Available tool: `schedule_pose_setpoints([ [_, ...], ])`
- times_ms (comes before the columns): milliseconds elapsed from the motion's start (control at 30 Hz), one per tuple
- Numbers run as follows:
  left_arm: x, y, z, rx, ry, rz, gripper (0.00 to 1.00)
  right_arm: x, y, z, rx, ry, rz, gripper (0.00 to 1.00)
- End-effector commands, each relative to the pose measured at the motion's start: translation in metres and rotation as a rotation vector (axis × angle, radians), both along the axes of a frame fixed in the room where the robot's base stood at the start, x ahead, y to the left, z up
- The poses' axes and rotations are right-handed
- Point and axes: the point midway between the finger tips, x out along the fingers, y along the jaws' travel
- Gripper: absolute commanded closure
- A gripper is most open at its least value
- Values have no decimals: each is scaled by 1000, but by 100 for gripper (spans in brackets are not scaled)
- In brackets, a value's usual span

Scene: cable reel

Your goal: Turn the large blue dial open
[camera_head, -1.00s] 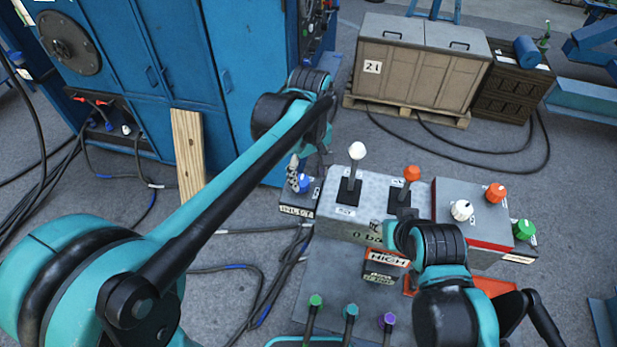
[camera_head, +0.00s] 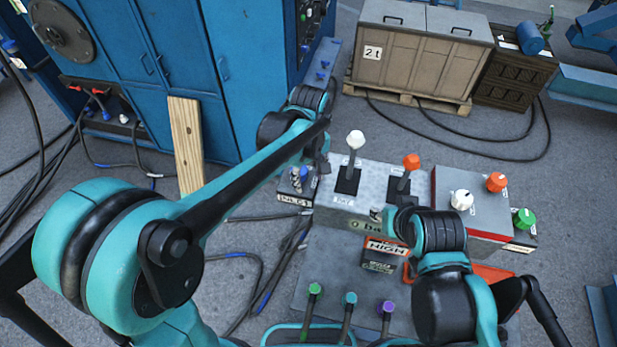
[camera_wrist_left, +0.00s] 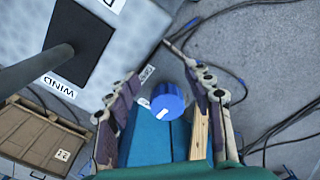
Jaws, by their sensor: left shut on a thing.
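The large blue dial (camera_head: 303,173) sits on a small grey box with an INLET label (camera_head: 294,200), left of the control panel. It is partly covered by my left gripper (camera_head: 297,177). In the left wrist view the round blue dial (camera_wrist_left: 168,101), with a white mark on its top, lies between the two fingers of my left gripper (camera_wrist_left: 168,108). The left gripper is shut on the dial. My right arm (camera_head: 438,265) is bent over the right part of the panel, and its fingers do not show.
Right of the dial stand a white-knobbed lever (camera_head: 355,141) and an orange-knobbed lever (camera_head: 411,162). A red-edged box (camera_head: 472,215) carries white and orange knobs; a green knob (camera_head: 524,218) is beyond. A blue cabinet (camera_head: 170,70) and wooden plank (camera_head: 186,145) stand behind left.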

Motion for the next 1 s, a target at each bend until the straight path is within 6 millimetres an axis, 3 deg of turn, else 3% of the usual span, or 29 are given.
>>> schedule_pose_setpoints([
  [233, -5, 4, -5, 11, 12, 0, 85, 0, 0, -2, 0, 0, 0, 60],
  [300, -5, 4, -5, 11, 12, 0, 100, 0, 0, -2, 0, 0, 0, 60],
  [467, -4, 4, -4, 9, 9, 0, 100, 0, 0, -1, 0, 0, 0, 60],
  [500, -4, 4, -4, 9, 9, 0, 86, 0, 0, -1, 0, 0, 0, 60],
  [700, -3, 3, -3, 8, 8, 0, 38, 0, 0, -1, 0, 0, 0, 60],
  [1000, -3, 3, -3, 8, 7, 0, 38, 0, 0, -1, 0, 0, 0, 60],
])
